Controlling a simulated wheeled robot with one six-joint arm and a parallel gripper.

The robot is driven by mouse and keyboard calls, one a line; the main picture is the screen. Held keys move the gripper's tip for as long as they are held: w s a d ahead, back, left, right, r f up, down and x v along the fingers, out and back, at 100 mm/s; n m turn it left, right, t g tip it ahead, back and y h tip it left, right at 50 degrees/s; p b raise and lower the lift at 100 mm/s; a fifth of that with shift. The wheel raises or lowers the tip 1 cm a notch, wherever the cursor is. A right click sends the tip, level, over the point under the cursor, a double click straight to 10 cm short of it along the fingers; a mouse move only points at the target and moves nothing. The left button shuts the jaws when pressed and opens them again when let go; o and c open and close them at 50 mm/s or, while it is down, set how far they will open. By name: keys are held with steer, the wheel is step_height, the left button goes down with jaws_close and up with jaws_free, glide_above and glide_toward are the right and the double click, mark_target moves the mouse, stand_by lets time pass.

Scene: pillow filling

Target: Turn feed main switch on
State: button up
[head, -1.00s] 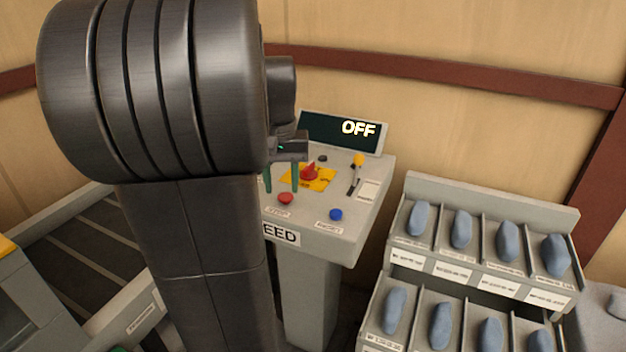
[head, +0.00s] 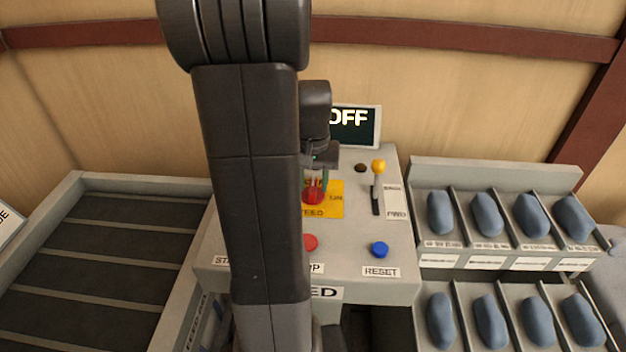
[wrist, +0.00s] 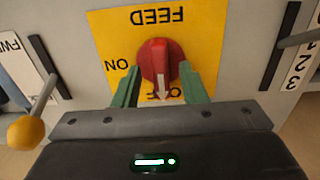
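The feed main switch is a red rotary knob (head: 313,196) on a yellow plate (head: 334,199) on the grey feed console. In the wrist view the knob (wrist: 158,62) has a white arrow pointing down the picture, towards a label partly hidden by my gripper; ON is at the left. The console display (head: 357,124) reads OFF, its left side hidden by my arm. My gripper (wrist: 160,70) is open, with one green finger on each side of the knob and narrow gaps between. In the head view my gripper (head: 314,186) is over the knob.
A yellow-tipped lever (head: 378,168) stands right of the plate, close to my gripper. A red button (head: 309,242) and a blue RESET button (head: 380,249) are in front. A rack of blue-grey pieces (head: 490,170) stands right; a slatted conveyor (head: 110,245) lies left.

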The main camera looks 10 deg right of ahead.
jaws_close()
steer(key=shift+m, duration=0.4)
steer(key=m, duration=0.8)
steer(key=shift+m, duration=0.3)
steer(key=m, duration=0.4)
steer(key=shift+m+b, duration=0.3)
steer(key=shift+m, duration=1.9)
